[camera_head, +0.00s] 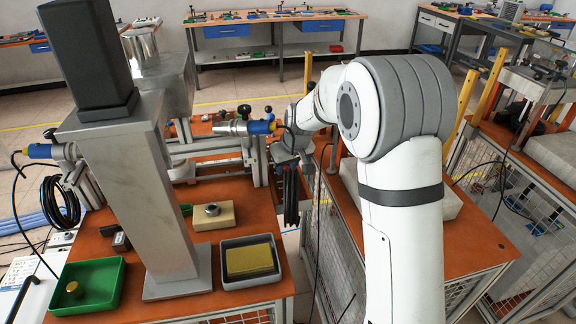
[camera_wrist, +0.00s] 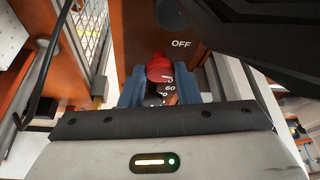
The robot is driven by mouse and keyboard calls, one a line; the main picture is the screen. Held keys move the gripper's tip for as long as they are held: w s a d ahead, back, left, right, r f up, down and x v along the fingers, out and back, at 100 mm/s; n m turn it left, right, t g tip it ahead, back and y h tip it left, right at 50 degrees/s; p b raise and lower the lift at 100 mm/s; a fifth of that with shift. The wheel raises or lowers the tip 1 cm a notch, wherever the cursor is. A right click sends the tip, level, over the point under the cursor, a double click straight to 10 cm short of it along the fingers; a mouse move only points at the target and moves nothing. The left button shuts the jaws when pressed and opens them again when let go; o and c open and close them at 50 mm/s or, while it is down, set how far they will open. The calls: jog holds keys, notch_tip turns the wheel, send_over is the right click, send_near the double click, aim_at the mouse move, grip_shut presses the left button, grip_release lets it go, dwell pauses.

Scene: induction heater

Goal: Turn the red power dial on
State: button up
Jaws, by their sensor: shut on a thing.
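The red power dial (camera_wrist: 159,66) shows in the wrist view, between the blue fingers of my gripper (camera_wrist: 161,86). The fingers are shut on it, one on each side, and hide part of it. The word OFF (camera_wrist: 181,43) is printed on the brown panel beside the dial, and some scale numbers, including 60, show near the dial. In the head view my gripper (camera_head: 287,152) is at the right side of the orange workbench (camera_head: 255,205). The dial is hidden in that view.
A grey metal column (camera_head: 165,190) stands on the bench. In front are a green bin (camera_head: 108,297), a grey tray (camera_head: 228,280) with a yellow block, and a beige block (camera_head: 225,215). Black cables (camera_head: 291,195) hang near my gripper. A second caged bench (camera_head: 465,235) stands on the right.

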jog(key=shift+w+r, duration=0.1)
jog(key=shift+r, duration=0.05)
jog(key=o, duration=1)
jog(key=shift+c, duration=0.2)
jog(key=v, duration=0.7)
jog(key=shift+s+d+r, duration=0.15)
jog(key=shift+s+r, duration=0.05)
jog(key=shift+r, duration=0.05)
